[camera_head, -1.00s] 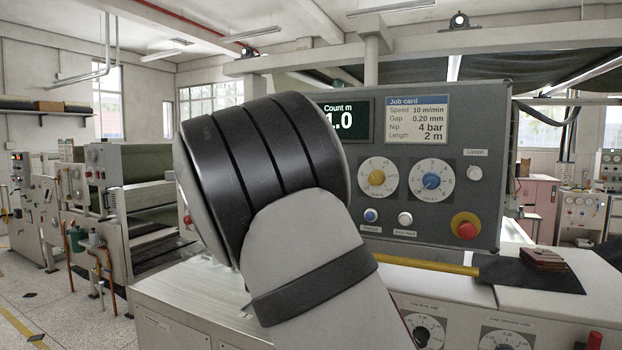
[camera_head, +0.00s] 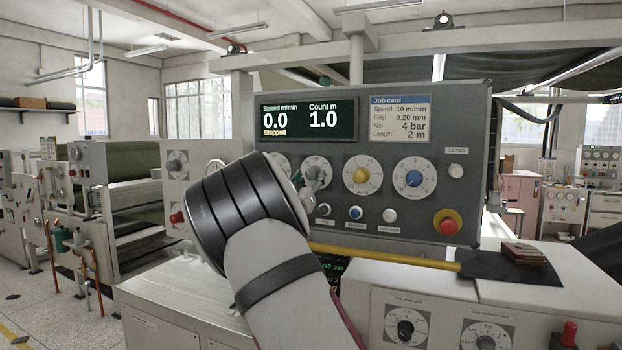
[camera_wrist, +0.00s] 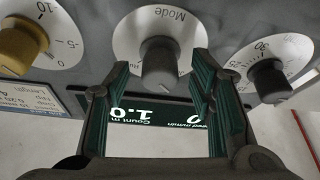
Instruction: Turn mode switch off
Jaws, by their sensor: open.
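The mode switch (camera_wrist: 158,66) is a dark grey knob on a round white dial marked "Mode", seen upside down at the top middle of the wrist view. My gripper (camera_wrist: 160,82) is open, with its green-lined fingers on either side of the knob. I cannot tell whether the fingers touch it. In the head view the mode dial (camera_head: 318,165) is on the grey control panel (camera_head: 475,150), partly hidden by my gripper (camera_head: 309,186). The switch's pointer setting is not readable.
The panel's display (camera_head: 308,118) reads speed 0.0, "Stopped", count 1.0. A yellow knob (camera_head: 362,175) and a blue knob (camera_head: 413,178) sit to the right of the mode dial. Small buttons and a red stop button (camera_head: 448,224) lie below. A yellow bar (camera_head: 385,256) runs under the panel.

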